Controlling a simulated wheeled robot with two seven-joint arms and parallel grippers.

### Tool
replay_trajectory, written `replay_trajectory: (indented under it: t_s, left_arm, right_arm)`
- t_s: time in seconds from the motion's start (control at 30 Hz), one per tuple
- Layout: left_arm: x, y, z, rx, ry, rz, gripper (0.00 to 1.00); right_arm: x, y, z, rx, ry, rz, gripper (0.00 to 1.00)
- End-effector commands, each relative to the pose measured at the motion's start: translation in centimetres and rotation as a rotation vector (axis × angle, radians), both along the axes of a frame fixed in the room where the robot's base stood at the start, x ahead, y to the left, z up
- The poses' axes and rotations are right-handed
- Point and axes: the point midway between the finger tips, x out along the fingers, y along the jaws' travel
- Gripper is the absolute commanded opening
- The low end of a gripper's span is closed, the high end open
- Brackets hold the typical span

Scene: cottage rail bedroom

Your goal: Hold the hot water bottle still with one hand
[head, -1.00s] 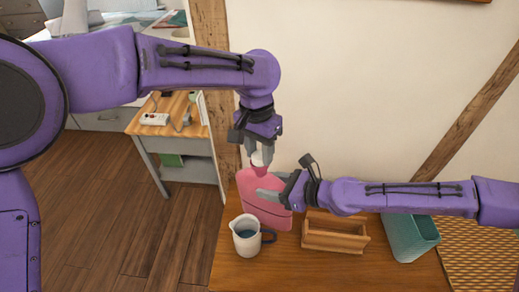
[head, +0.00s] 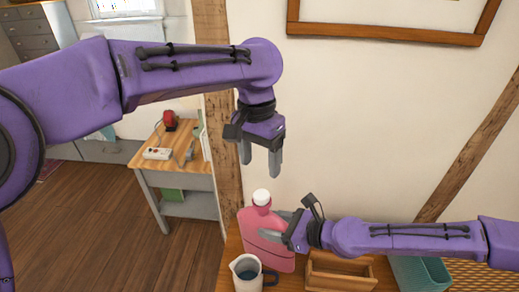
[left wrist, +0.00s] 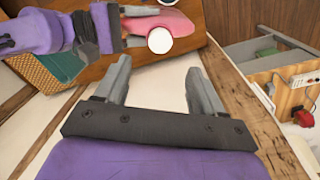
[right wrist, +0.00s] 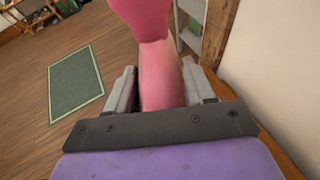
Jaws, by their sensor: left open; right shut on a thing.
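The pink hot water bottle (head: 268,249) stands upright on the wooden table, with a white cap (head: 261,197) on its neck. My right gripper (head: 276,225) is shut on the bottle's body from the right. In the right wrist view the pink bottle (right wrist: 160,75) sits between the two fingers. My left gripper (head: 260,165) is open and empty, pointing down above the bottle and clear of the cap. In the left wrist view the white cap (left wrist: 160,40) shows beyond the spread fingers (left wrist: 158,85).
A white jug (head: 247,273) with a dark handle stands in front of the bottle. A wooden box (head: 340,272) and a teal basket (head: 422,272) stand to the right. The wall is close behind. A side table (head: 170,150) stands at the left.

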Motion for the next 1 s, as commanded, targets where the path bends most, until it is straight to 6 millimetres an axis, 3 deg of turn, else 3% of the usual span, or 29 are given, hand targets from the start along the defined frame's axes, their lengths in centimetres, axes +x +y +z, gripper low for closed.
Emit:
replay_trajectory:
  t_s: [0.1, 0.3, 0.87, 1.0]
  left_arm:
    - [0.1, 0.0, 1.8, -0.001, 0.0, 0.001, 0.69]
    - [0.1, 0.1, 3.0, 0.001, 0.002, 0.0, 0.69]
    - [0.1, 0.1, 2.9, 0.0, 0.002, 0.0, 0.69]
    - [-0.9, -1.6, 2.1, -0.039, 0.028, -0.019, 0.69]
  right_arm:
    - [0.1, 0.0, 0.2, 0.002, -0.003, 0.0, 0.0]
    - [0.1, 0.0, 0.2, 0.002, -0.003, 0.0, 0.0]
    - [0.0, 0.0, 0.2, 0.002, -0.003, 0.0, 0.0]
    - [0.1, 0.0, 0.2, 0.002, -0.003, 0.0, 0.0]
